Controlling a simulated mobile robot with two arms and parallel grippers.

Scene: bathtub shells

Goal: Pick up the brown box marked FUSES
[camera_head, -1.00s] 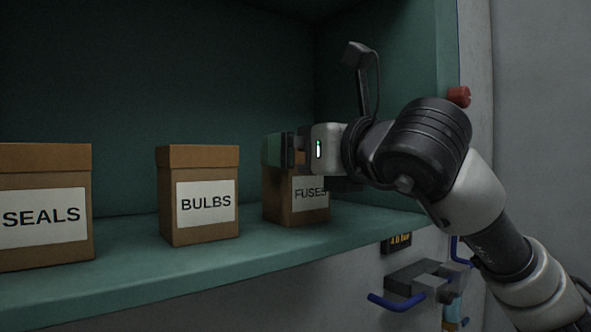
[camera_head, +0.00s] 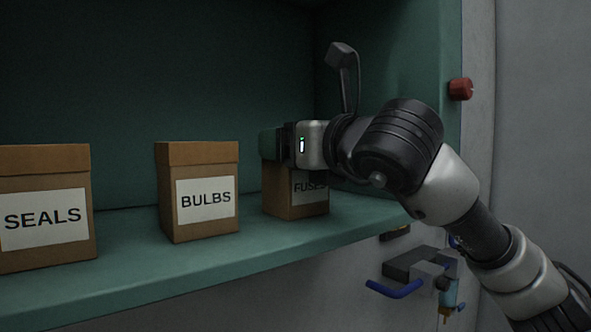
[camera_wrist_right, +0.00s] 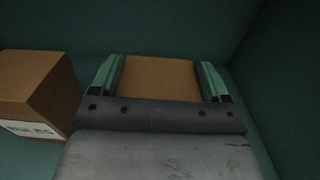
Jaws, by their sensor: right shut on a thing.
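The brown box marked FUSES (camera_head: 296,197) stands on the green shelf at the right end of the row of boxes. Its label is partly covered by my right gripper (camera_head: 274,146). In the right wrist view the brown top of the FUSES box (camera_wrist_right: 160,78) fills the space between the two green fingers of my right gripper (camera_wrist_right: 160,80). The gripper is shut on the box across its upper part. The box looks upright and appears to rest on the shelf. My left gripper is not in view.
The BULBS box (camera_head: 198,193) stands to the left with a gap; it also shows in the right wrist view (camera_wrist_right: 36,88). The SEALS box (camera_head: 45,207) is farther left. The shelf (camera_head: 150,262) has a right side wall. A red knob (camera_head: 460,89) and blue-handled fitting (camera_head: 396,289) are nearby.

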